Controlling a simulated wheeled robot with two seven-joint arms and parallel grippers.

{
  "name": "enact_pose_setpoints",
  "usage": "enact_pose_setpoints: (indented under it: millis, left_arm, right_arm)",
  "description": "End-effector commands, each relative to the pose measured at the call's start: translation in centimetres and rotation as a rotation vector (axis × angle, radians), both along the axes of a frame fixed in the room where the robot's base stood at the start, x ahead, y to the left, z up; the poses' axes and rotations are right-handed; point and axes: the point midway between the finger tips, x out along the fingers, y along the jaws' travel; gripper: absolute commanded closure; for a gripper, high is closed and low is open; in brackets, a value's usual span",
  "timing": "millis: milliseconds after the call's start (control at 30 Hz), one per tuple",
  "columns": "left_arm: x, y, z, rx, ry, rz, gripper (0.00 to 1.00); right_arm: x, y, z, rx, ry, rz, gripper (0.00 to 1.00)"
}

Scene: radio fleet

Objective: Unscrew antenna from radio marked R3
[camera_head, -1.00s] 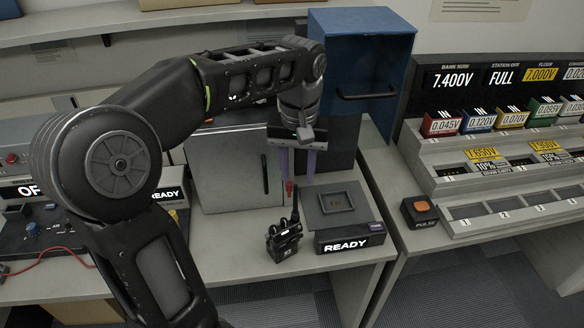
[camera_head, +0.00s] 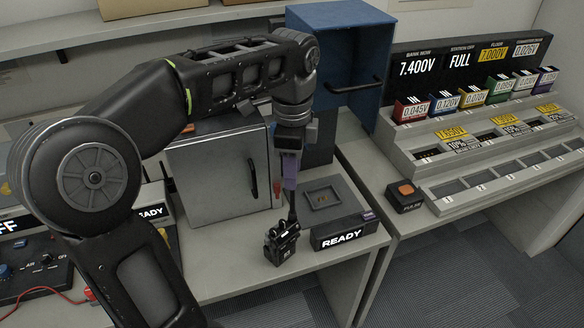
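A small black radio (camera_head: 282,244) stands on the bench, left of the box marked READY. Its thin dark antenna (camera_head: 293,208) points upward. The radio's marking is too small to read. My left gripper (camera_head: 290,185) points down right above the radio, with its purple fingers at the upper part of the antenna. One finger overlaps the other from this side, so I cannot tell whether they touch or grip the antenna. My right gripper is out of view.
The READY box (camera_head: 343,230) with a shallow grey tray (camera_head: 323,197) sits close on the right. An orange button box (camera_head: 405,196) is on the right bench.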

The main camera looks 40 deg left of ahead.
Motion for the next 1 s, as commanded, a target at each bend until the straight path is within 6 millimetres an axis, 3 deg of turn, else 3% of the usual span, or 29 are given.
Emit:
enact_pose_setpoints:
  millis: [233, 633, 1000]
  left_arm:
    - [0.0, 0.0, -1.6, 0.0, 0.004, 0.002, 0.64]
    - [0.0, 0.1, -7.1, 0.0, 0.004, 0.002, 0.64]
    - [0.1, 0.1, -7.8, 0.0, 0.001, 0.002, 0.64]
  right_arm:
    - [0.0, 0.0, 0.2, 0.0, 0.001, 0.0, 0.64]
    - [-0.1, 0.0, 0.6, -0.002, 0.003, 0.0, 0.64]
    - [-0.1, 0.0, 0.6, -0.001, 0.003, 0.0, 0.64]
